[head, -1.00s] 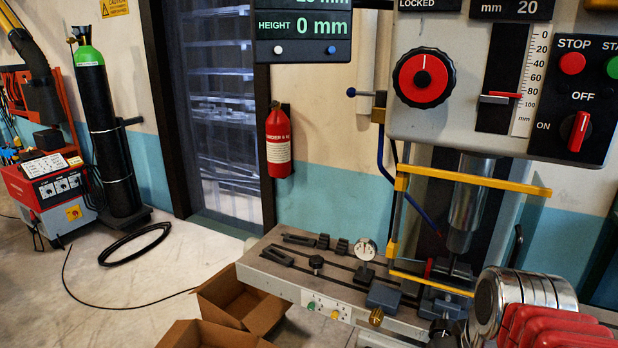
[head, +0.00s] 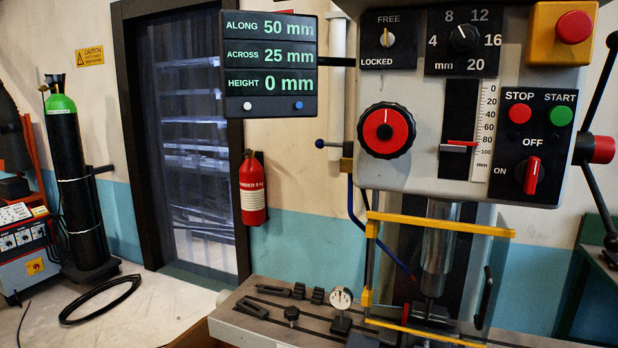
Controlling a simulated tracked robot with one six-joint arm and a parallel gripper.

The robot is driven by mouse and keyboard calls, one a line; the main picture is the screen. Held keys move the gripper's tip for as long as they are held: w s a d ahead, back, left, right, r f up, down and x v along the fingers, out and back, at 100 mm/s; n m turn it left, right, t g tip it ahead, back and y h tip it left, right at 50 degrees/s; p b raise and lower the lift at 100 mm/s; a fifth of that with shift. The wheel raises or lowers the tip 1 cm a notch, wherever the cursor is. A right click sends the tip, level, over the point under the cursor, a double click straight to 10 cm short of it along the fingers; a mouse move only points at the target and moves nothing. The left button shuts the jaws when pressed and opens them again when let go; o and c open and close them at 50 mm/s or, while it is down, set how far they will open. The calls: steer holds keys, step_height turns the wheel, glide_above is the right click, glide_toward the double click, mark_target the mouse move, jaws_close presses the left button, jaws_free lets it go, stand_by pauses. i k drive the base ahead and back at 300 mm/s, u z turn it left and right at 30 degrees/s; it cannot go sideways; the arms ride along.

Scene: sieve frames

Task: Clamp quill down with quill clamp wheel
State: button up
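A round red wheel with a black knurled rim (head: 386,131) sits on the left of the grey machine head (head: 415,20); it seems to be the quill clamp wheel. A short mark shows near its top. Above it is a small dial marked FREE and LOCKED (head: 388,38); I cannot tell for sure which word it points to. The bright steel quill (head: 438,250) hangs below the head, behind a yellow-framed guard (head: 440,224). My gripper is not in view.
A readout (head: 268,65) hangs left of the head, showing along 50, across 25, height 0 mm. A lever with a red hub (head: 600,150) is at right. A dial gauge (head: 341,299) stands on the machine table (head: 240,322). A blue hose (head: 353,212) hangs below the wheel.

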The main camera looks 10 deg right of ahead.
mark_target(385, 130)
steer(key=u, duration=1.85)
steer(key=k, duration=0.4)
steer(key=u, duration=0.9)
